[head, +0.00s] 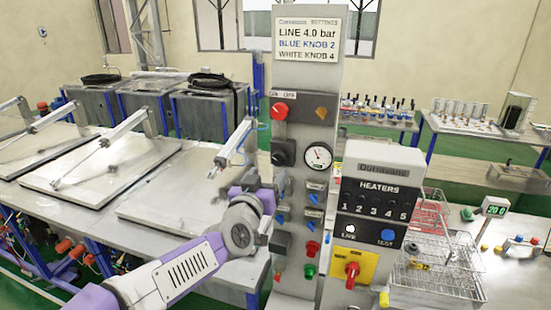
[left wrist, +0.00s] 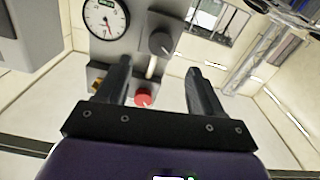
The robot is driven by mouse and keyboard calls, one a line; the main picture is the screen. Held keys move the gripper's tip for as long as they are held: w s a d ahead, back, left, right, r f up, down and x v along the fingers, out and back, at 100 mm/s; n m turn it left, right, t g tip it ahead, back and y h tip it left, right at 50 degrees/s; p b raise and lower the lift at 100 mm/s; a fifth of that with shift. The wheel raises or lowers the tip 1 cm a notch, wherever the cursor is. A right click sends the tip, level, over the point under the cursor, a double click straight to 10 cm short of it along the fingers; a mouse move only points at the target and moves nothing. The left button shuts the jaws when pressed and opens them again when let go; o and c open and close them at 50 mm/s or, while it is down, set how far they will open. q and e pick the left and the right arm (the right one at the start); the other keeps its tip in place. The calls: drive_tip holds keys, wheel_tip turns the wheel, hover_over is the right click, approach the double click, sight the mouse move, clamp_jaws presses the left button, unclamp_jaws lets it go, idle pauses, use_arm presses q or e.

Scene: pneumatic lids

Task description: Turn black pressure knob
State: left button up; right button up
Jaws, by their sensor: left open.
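The black pressure knob (head: 284,152) sits on the grey upright panel (head: 312,75), left of a round dial gauge (head: 318,155). In the left wrist view the black knob (left wrist: 161,42) shows beyond the fingertips, between their directions, with the gauge (left wrist: 105,18) to its left. My left gripper (head: 250,178) is in front of the panel, lower and left of the knob in the head view. Its fingers (left wrist: 158,68) are spread and empty, apart from the knob. My right gripper is not in view.
A red knob (head: 279,111) is above the black knob, with an orange knob (head: 321,113) beside it. Blue, red and green knobs are lower down. A heater box (head: 375,190) stands to the right. Large lidded tables (head: 165,190) fill the left.

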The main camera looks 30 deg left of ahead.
sight(277, 160)
use_arm(q)
drive_tip(key=p+x, duration=0.1)
drive_tip(key=x, duration=0.6)
drive_tip(key=shift+w, duration=0.25)
drive_tip(key=shift+f, duration=0.1)
drive_tip(key=c, duration=1.1)
drive_tip(key=shift+o, duration=0.2)
drive_tip(key=o, duration=1.1)
drive_tip(key=shift+c, duration=0.2)
drive_tip(key=shift+s, duration=0.1)
